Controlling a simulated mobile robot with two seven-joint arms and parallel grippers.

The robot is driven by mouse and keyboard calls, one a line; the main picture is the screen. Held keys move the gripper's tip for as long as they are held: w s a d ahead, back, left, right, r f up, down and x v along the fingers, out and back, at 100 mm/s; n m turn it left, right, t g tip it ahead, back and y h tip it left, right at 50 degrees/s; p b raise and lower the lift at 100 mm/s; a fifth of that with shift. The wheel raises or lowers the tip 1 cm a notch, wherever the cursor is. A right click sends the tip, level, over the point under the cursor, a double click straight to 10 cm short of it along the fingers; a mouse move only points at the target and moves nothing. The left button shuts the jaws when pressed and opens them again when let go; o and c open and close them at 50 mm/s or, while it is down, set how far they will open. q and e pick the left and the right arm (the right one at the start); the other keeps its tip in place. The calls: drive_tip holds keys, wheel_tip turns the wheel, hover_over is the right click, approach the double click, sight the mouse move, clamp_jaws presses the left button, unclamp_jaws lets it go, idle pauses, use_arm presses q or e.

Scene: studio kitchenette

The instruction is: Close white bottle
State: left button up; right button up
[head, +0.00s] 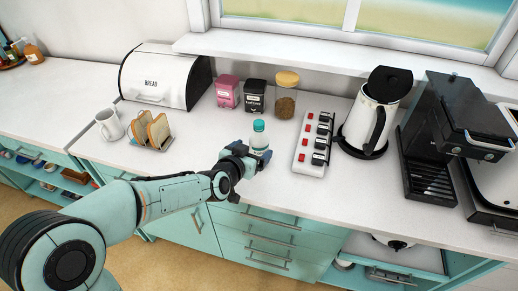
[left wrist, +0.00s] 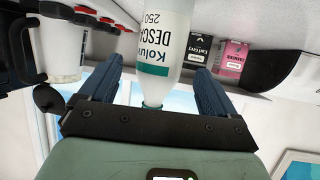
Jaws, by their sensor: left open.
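The white bottle (head: 259,141) stands upright on the counter, with a teal cap (head: 258,126) at its top. I cannot tell how tightly the cap sits. In the left wrist view, which is upside down, the bottle (left wrist: 163,35) shows its label, with its neck toward the gripper's base. My left gripper (head: 254,156) is open at the bottle, with its two fingers (left wrist: 152,78) on either side of it. Contact with the bottle cannot be made out. The gripper hides part of the bottle's lower body in the head view. My right gripper is not in view.
A red-buttoned power strip (head: 314,145) lies right of the bottle, then a white kettle (head: 376,115) and a black coffee machine (head: 452,120). Jars (head: 286,98) stand behind. A toast rack (head: 151,133), mug (head: 109,124) and bread box (head: 160,78) are left. The counter's front edge is close.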

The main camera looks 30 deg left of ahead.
use_arm(q)
drive_tip(key=shift+x, duration=0.9)
drive_tip(key=x, duration=0.5)
drive_tip(key=shift+w+p, duration=0.2)
drive_tip(key=shift+p, duration=0.15)
drive_tip(key=c, duration=1.2)
drive_tip(key=shift+r, duration=0.15)
